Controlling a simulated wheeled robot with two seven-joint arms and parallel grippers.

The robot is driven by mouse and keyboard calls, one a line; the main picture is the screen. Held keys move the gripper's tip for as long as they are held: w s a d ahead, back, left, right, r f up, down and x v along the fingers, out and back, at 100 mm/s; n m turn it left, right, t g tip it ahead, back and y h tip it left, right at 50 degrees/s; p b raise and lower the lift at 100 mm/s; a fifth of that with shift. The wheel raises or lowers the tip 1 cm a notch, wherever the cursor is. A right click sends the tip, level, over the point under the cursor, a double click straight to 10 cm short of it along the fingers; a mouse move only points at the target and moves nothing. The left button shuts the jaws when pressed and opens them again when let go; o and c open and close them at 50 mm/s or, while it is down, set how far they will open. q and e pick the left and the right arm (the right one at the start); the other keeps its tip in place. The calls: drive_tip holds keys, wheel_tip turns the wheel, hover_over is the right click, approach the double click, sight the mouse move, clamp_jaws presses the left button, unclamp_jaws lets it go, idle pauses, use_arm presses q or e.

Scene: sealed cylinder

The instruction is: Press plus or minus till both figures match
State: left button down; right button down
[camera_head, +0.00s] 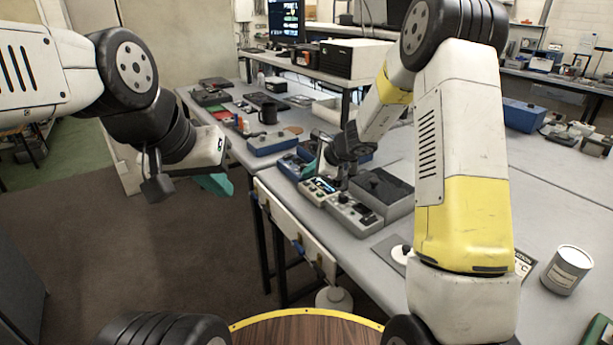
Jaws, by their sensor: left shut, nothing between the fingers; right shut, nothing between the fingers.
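A small pale box with a lit display (321,187) sits near the front edge of the grey table. Its figures and any plus or minus marks are too small to read. A grey box with dark knobs (354,212) stands right beside it. My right gripper (327,173) is over the back of the display box, shut and empty. Its fingertips are partly hidden, and I cannot tell whether they touch a button. My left gripper (214,184), with teal fingers, is shut and empty in the air left of the table, over the floor.
A dark grey box (384,191) stands behind the knob box. A grey can (566,269) stands at the right. The table's front edge runs close to the display box.

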sight(309, 183)
drive_tip(key=shift+f, duration=0.15)
drive_tip(key=shift+f, duration=0.25)
drive_tip(key=shift+f, duration=0.4)
idle(0.5)
drive_tip(key=shift+r, duration=0.8)
drive_tip(key=shift+r, duration=2.55)
